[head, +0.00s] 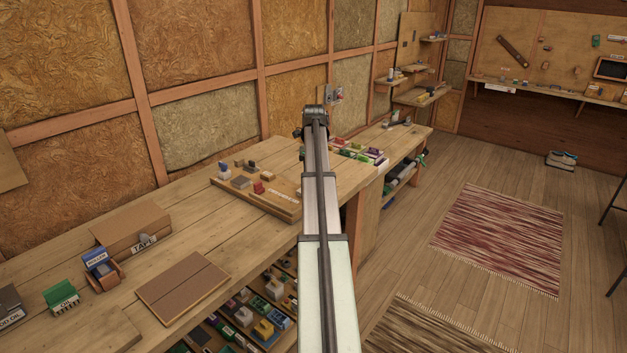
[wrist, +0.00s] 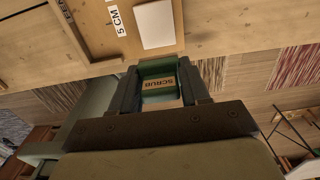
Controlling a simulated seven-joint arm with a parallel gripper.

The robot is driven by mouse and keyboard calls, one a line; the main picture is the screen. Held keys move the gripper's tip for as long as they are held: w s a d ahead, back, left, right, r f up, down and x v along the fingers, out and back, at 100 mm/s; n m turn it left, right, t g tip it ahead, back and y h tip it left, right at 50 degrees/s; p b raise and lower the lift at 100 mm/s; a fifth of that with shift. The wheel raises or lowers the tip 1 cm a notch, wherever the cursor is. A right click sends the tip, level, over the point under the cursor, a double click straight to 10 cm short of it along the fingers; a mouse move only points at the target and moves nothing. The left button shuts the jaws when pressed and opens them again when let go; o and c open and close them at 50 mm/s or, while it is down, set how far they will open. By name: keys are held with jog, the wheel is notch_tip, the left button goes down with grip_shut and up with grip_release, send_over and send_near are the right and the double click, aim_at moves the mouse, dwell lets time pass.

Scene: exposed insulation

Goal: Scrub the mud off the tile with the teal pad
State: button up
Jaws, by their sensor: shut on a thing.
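In the wrist view my gripper (wrist: 158,80) is shut on the teal pad (wrist: 158,67), which has a tan label reading SCRUB. The pad sits between the two dark fingers. A white rectangular tile (wrist: 156,24) lies on a wooden board just beyond the pad, apart from it in the picture. I cannot make out any mud on the visible part of the tile. In the head view my arm reaches up the middle over the bench, and I cannot make out the pad or the tile there.
A wooden bench (head: 215,240) runs along the left wall. On it are a board with small blocks (head: 270,203), a brown panel (head: 183,289), a TAPE box (head: 133,232) and a ROLLER block (head: 98,262). A 5 CM label (wrist: 119,20) lies left of the tile. Rugs (head: 503,238) lie on the floor.

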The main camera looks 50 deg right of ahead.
jog(key=shift+r, duration=1.4)
